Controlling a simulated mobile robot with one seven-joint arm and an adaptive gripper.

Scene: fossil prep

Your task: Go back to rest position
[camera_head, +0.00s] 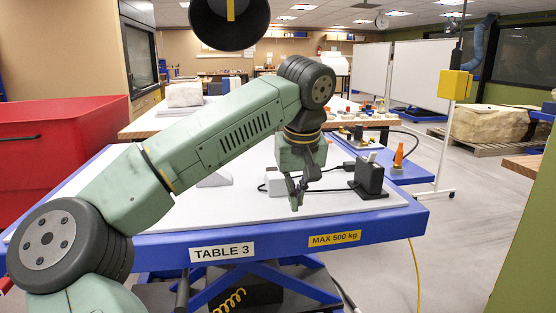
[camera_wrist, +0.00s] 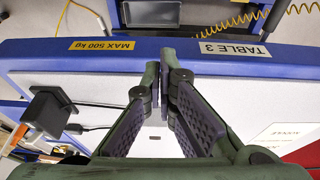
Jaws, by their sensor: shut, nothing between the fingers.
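My gripper (camera_head: 296,192) hangs at the end of my green arm, pointing down over the white top of the table (camera_head: 236,222) marked TABLE 3, near its front edge. In the wrist view my gripper (camera_wrist: 164,82) has its fingertips close together with nothing held between them. The blue table rim (camera_wrist: 110,57) with its yellow MAX 500 kg label runs just beyond the fingertips in that view.
A black box-shaped device (camera_head: 370,177) with a cable stands on the table right of my gripper; it also shows in the wrist view (camera_wrist: 49,110). A red bin (camera_head: 60,145) is at the left. Whiteboards (camera_head: 418,72) stand behind.

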